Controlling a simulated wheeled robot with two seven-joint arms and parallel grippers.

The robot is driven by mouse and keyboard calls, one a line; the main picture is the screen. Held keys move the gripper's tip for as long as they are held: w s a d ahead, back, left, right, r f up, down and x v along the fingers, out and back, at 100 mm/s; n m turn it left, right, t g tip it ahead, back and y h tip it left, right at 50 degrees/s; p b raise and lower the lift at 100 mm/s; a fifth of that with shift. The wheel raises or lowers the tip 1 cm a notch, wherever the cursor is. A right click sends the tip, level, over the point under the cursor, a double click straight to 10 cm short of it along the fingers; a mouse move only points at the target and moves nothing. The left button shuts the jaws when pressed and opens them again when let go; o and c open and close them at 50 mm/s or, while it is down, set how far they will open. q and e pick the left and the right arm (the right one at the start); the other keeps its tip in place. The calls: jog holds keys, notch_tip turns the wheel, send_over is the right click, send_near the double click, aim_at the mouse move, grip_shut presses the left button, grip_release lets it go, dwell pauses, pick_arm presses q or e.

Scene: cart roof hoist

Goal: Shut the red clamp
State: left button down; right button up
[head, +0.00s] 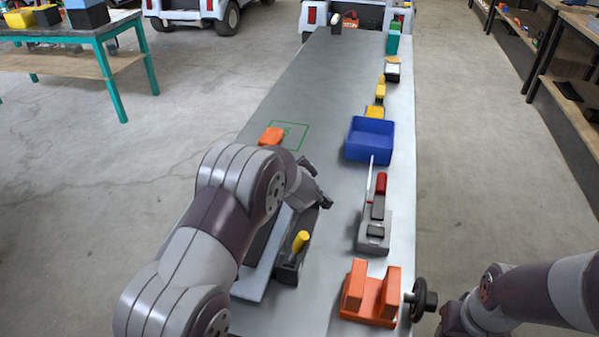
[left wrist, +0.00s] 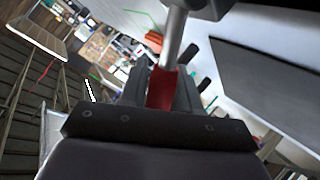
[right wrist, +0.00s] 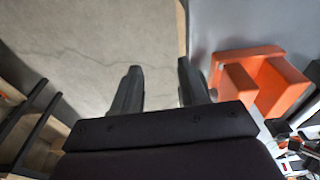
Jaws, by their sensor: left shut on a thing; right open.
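In the left wrist view my left gripper (left wrist: 163,95) is shut on a red handle (left wrist: 165,88) at the end of a silver rod (left wrist: 175,38). In the head view this gripper (head: 324,203) is over the bench's left half, and the arm hides what it holds. A black clamp with an upright yellow handle (head: 301,241) stands just below it, beside a grey plate. A grey toggle device (head: 372,230) with a raised bar and a red grip (head: 381,184) stands apart to the right. My right gripper (right wrist: 160,85) is open and empty.
An orange vise-like block (head: 370,294) with a black wheel (head: 425,299) is at the bench's near right. A blue bin (head: 370,141) and several small items line the right edge. An orange block (head: 271,136) lies by a green outline. The far middle is clear.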

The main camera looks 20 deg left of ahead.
pick_arm(q)
jog(key=f+b, duration=0.1)
jog(key=b, duration=0.1)
jog(key=a+f+n+h+b, duration=0.1)
jog(key=b, duration=0.2)
jog(key=f+n+h+b, duration=0.1)
jog(key=b, duration=0.1)
jog(key=shift+a+f+g+b, duration=0.1)
jog(key=shift+a+g+b, duration=0.2)
jog(key=shift+n+h+b, duration=0.3)
jog(key=shift+h+b, duration=0.3)
jog(key=shift+b, duration=0.25)
jog(key=c, duration=0.9)
grip_release()
